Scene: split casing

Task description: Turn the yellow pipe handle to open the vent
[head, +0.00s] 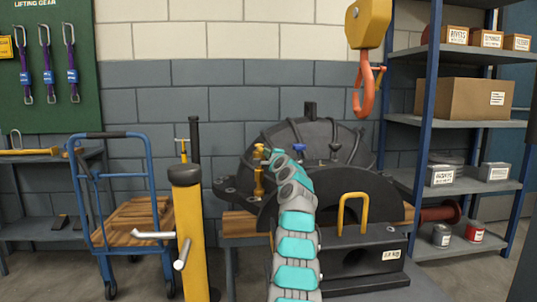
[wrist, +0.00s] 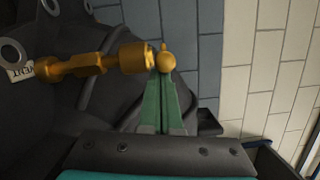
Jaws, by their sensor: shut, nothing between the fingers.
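The yellow pipe (head: 259,182) stands on the left side of the dark rounded casing (head: 320,150) in the head view. In the wrist view the yellow pipe (wrist: 90,66) runs in from the left, with a thick collar and a rounded yellow knob, seemingly the handle (wrist: 166,62), at its right end. My gripper (wrist: 161,80) has its green fingers shut together, empty, with the tips right by the knob and collar. Whether they touch is unclear. In the head view my gripper (head: 268,155) is small and partly merges with the casing behind it.
A blue-handled fitting (head: 334,148) sits on the casing. An orange hook (head: 368,85) hangs above right. A black block with a yellow handle (head: 350,212) stands in front. A yellow post (head: 188,240) and blue cart (head: 125,215) are left.

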